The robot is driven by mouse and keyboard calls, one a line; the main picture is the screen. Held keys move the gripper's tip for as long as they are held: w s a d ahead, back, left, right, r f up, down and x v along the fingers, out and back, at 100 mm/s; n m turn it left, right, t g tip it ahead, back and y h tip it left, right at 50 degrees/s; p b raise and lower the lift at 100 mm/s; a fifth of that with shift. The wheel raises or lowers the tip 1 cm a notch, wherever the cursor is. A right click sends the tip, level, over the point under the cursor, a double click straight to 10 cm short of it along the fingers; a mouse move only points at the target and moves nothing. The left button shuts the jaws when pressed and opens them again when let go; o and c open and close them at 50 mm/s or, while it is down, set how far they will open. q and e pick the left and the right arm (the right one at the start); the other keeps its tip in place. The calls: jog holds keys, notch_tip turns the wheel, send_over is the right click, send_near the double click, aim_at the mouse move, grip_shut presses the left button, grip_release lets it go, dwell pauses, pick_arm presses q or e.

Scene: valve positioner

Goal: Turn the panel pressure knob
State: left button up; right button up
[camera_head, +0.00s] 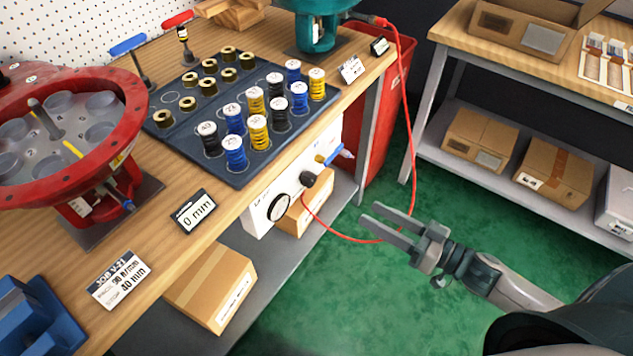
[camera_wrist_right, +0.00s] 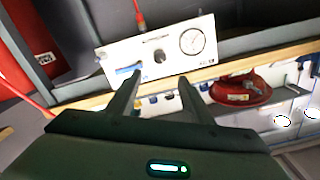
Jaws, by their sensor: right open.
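The white pressure panel (camera_head: 262,206) is mounted under the front edge of the workbench. It carries a round gauge (camera_head: 278,207), a black knob (camera_head: 308,179) and a blue lever (camera_head: 328,158). In the right wrist view the panel (camera_wrist_right: 112,53) appears upside down, with the knob (camera_wrist_right: 160,56) at its middle, the gauge (camera_wrist_right: 192,41) and the blue lever (camera_wrist_right: 128,70). My right gripper (camera_head: 369,213) is open and empty, out in front of the panel and apart from the knob. In the wrist view its fingers (camera_wrist_right: 160,88) frame the space below the knob. My left gripper is not in view.
A red hose (camera_head: 411,130) hangs near my right gripper and loops to the panel. The bench (camera_head: 165,225) holds a blue tray (camera_head: 160,118) of springs and a red valve housing (camera_head: 135,95). A shelf unit (camera_head: 480,180) stands at right.

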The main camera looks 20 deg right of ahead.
aim_at(313, 182)
jog(key=p+x, duration=0.1)
jog(key=x, duration=1.4)
jog(key=shift+w+a, duration=0.15)
jog(key=shift+w, duration=0.05)
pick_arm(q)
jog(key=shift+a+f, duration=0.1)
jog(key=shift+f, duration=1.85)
pick_arm(e)
jog(key=shift+x, duration=0.75)
jog(key=c, duration=1.1)
